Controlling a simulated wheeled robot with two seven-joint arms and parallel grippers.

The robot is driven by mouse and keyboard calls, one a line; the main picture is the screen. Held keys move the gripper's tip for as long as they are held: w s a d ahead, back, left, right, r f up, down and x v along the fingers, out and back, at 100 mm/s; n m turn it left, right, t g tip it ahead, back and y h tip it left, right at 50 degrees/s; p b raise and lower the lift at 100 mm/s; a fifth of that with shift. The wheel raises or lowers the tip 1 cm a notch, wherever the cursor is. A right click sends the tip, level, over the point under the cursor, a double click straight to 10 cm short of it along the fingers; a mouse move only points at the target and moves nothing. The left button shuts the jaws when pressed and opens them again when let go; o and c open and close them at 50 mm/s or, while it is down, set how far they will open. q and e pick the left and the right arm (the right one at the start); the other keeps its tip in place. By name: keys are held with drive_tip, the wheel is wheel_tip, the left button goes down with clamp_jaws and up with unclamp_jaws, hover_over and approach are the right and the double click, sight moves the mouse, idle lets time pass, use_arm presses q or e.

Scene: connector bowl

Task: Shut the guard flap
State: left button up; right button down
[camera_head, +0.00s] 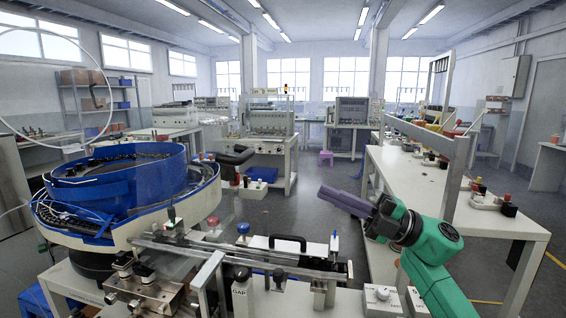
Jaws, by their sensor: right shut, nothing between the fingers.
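My right gripper (324,193) comes in from the lower right on a green arm. Its purple-grey fingers point left, closed with nothing between them. It hangs in the air above and to the right of the feeder machine, apart from it. The blue bowl (120,185) of the feeder stands at the left. A rail assembly (235,262) runs right from it. A black handle (288,238) stands up behind the rail, perhaps on the guard flap; the flap's panel and its angle are not clear. My left gripper is not in view.
Coloured knobs (243,229) and metal blocks (145,295) crowd the front of the machine. A small white box with a dial (381,300) sits beneath my right arm. A long white workbench (430,190) stands at the right. Open floor lies behind the machine.

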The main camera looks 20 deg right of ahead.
drive_tip(key=p, duration=0.3)
approach(249, 158)
drive_tip(key=p+x, duration=0.4)
drive_tip(key=x, duration=0.2)
drive_tip(key=shift+w+a+r, duration=0.1)
drive_tip(key=shift+a+r, duration=0.05)
drive_tip(key=shift+a, duration=0.1)
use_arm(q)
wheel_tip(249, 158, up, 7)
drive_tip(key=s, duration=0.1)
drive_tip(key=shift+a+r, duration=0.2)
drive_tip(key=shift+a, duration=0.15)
use_arm(e)
drive_tip(key=shift+w+a, duration=0.1)
drive_tip(key=shift+a, duration=0.05)
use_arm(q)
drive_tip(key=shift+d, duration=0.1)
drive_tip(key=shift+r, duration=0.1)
